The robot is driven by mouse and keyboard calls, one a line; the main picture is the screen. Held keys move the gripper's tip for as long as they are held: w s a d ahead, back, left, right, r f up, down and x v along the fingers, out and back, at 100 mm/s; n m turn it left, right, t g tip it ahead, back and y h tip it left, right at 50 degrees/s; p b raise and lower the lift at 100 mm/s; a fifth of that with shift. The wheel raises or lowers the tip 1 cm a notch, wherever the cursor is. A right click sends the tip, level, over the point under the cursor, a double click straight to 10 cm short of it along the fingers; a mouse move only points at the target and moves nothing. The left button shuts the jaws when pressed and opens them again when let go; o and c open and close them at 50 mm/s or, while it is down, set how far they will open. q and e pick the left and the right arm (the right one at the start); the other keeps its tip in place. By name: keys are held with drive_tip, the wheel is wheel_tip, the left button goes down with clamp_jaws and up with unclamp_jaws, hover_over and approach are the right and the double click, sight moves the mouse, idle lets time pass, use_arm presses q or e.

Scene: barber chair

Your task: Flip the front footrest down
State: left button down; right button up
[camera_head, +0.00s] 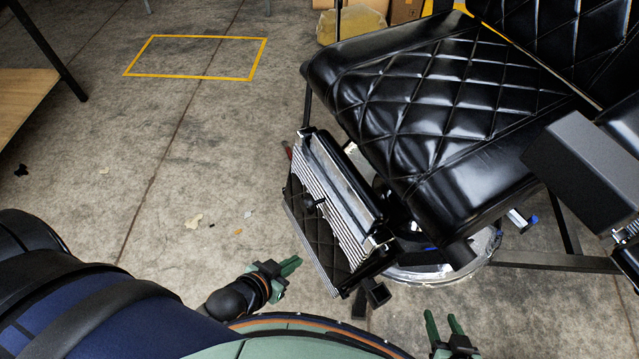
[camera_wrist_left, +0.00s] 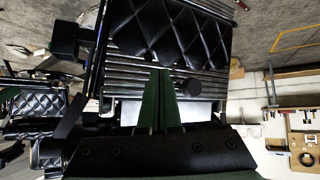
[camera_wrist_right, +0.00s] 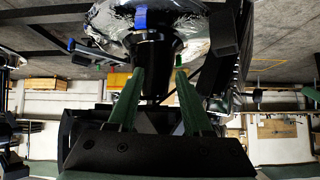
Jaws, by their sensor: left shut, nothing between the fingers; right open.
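The front footrest (camera_head: 335,215) hangs at the front of the black quilted barber chair (camera_head: 430,100). It has a ribbed metal face, a quilted black pad and a small dark knob (camera_head: 309,201). The footrest also shows in the left wrist view (camera_wrist_left: 170,45), ahead of the fingers, with the knob (camera_wrist_left: 193,88) just right of the fingertips. My left gripper (camera_head: 291,265) is shut and empty, a little left of the footrest's lower edge and apart from it in the head view. My right gripper (camera_head: 443,318) is open and empty, below the chair's round base.
The shiny round chair base (camera_head: 440,272) and a dark bar (camera_head: 550,262) lie right of the footrest. A dark armrest (camera_head: 585,165) juts in at the right. A wooden-topped table (camera_head: 22,100) stands at the left. The floor (camera_head: 170,170) left of the chair is mostly free.

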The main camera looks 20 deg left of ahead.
drive_tip(key=shift+s, duration=0.25)
drive_tip(key=shift+o, duration=0.9)
use_arm(q)
drive_tip(key=w+d+r+m+g+h+p, duration=0.2)
drive_tip(key=w+d+r+m+h, duration=0.15)
drive_tip(key=w+r, duration=0.4)
use_arm(e)
drive_tip(key=shift+o, duration=0.5)
wheel_tip(320, 180, up, 2)
drive_tip(key=shift+r, duration=0.1)
use_arm(q)
drive_tip(key=w+a+r+m+g+y+p, duration=0.1)
drive_tip(key=w+a+r+m+g+y, duration=0.1)
drive_tip(key=w+a, duration=0.3)
drive_tip(key=a+r+g, duration=0.1)
drive_tip(key=a, duration=0.2)
drive_tip(key=shift+w+a+p, duration=0.3)
drive_tip(key=shift+p, duration=0.1)
use_arm(e)
drive_tip(key=shift+w+r, duration=0.1)
drive_tip(key=shift+r, duration=0.7)
